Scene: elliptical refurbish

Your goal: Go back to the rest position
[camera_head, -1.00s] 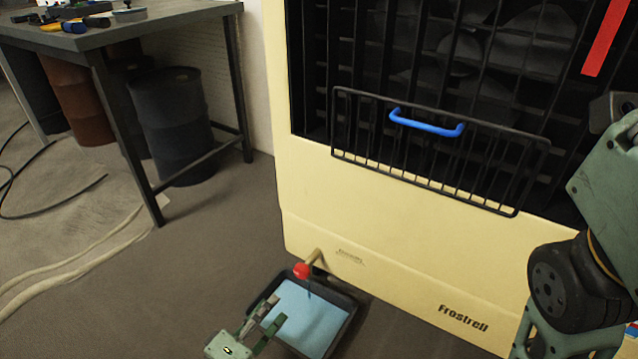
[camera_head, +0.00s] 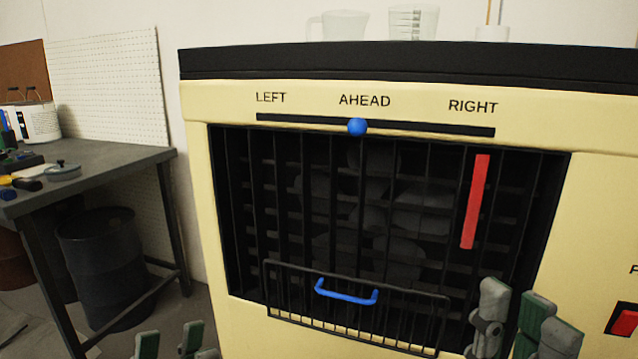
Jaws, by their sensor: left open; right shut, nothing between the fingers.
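My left gripper (camera_head: 170,345) shows at the bottom edge, left of the cream cooler. Its green fingers are apart and nothing is seen between them; the rest of that arm is below the frame. My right gripper (camera_head: 522,322) is at the lower right, in front of the cooler (camera_head: 235,335) and right of the wire rack. It is shut and holds nothing.
A wire rack (camera_head: 290,290) with a blue handle (camera_head: 345,292) is on the cooler's front. A blue slider knob (camera_head: 357,126) sits at AHEAD. A red switch (camera_head: 625,320) is at far right. A workbench (camera_head: 115,165) stands at left, with a dark barrel (camera_head: 105,260) under it.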

